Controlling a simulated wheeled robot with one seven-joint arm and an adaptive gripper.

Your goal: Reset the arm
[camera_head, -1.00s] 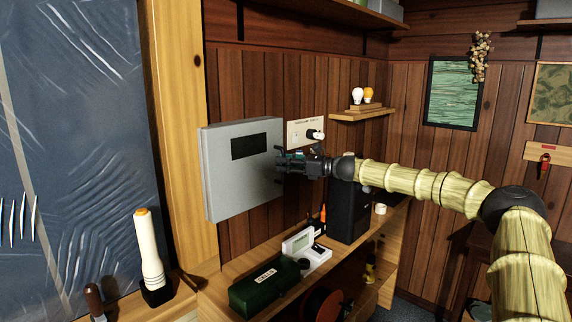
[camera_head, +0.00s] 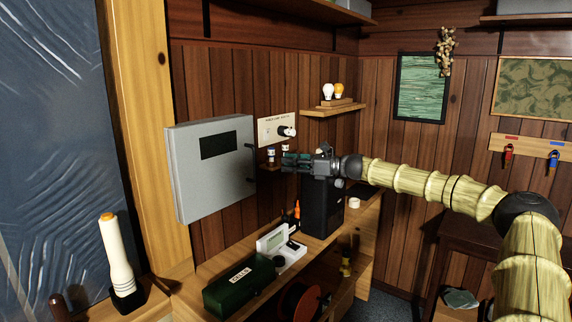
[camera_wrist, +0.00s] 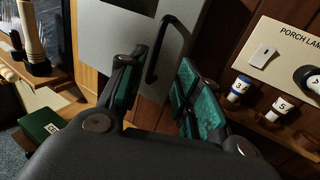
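My gripper (camera_head: 287,162) is at the end of my outstretched arm, in front of the wall and to the right of the grey metal cabinet (camera_head: 211,166). In the wrist view my gripper (camera_wrist: 158,85) has its two teal-padded fingers apart with nothing between them. The cabinet's black handle (camera_wrist: 160,48) shows beyond the fingers, apart from them. The cabinet door looks shut.
A porch lamp switch panel (camera_head: 277,130) is on the wall, with small numbered fuses (camera_wrist: 281,107) on a ledge below. The workbench holds a green box (camera_head: 238,287), a white device (camera_head: 288,255) and a black box (camera_head: 318,211). A white flashlight (camera_head: 116,256) stands at left.

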